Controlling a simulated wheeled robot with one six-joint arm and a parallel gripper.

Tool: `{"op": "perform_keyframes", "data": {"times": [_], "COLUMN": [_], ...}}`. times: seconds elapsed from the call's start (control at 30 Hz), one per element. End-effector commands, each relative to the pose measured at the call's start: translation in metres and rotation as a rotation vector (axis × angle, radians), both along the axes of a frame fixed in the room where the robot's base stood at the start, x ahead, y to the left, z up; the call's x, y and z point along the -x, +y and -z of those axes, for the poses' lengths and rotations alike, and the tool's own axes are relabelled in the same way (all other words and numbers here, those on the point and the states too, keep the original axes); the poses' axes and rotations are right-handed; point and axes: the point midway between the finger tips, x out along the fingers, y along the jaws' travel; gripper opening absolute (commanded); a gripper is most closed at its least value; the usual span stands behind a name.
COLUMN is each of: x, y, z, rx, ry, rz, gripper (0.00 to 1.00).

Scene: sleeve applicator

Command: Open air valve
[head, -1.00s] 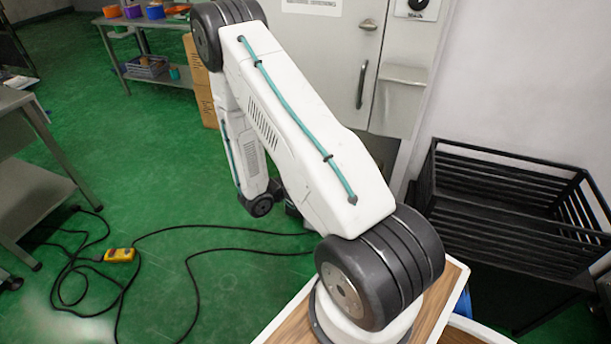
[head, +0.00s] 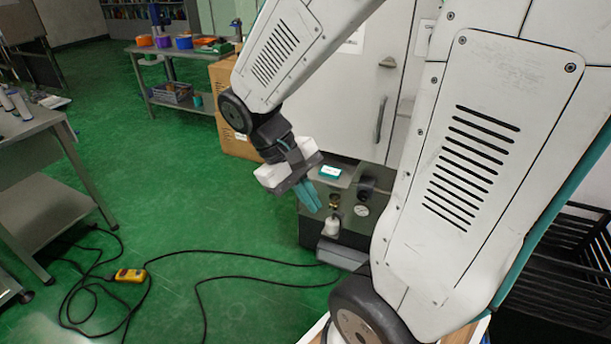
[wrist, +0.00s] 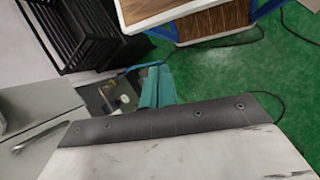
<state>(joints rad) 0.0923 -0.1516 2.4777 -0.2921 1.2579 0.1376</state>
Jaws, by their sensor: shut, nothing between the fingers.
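A dark machine box (head: 345,238) stands on the floor against the grey cabinet. On its top are a small brass fitting (head: 335,202), a round white gauge (head: 361,210) and a black knob-like part (head: 367,186). I cannot tell which of these is the air valve, or its setting. My gripper (head: 311,203) has teal fingers, shut and empty, just left of and above the fittings, apparently apart from them. In the wrist view the teal fingers (wrist: 157,88) appear beside the box top (wrist: 104,98), and part of it is hidden.
A grey cabinet (head: 350,90) with a door handle stands behind the box. Black cables and a yellow pendant (head: 130,275) lie on the green floor. A cardboard box (head: 222,95) is at the back, a metal bench (head: 40,190) at left and a black crate (head: 555,265) at right.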

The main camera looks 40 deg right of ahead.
Motion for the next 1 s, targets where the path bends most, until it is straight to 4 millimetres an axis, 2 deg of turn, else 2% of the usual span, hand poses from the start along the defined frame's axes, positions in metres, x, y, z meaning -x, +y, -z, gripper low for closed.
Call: {"op": "perform_keyframes", "data": {"times": [0.03,0.2,0.4,0.6,1.0], "x": [0.004,0.019,0.035,0.044,0.044], "y": [0.012,0.047,0.07,0.077,0.077], "z": [-0.012,-0.045,-0.075,-0.09,-0.092], "rx": [-0.043,-0.171,-0.243,-0.258,-0.257], "ry": [-0.068,-0.266,-0.453,-0.539,-0.548], "rz": [-0.008,-0.034,-0.065,-0.087,-0.09], "gripper": [0.0,0.0,0.0,0.0,0.0]}}
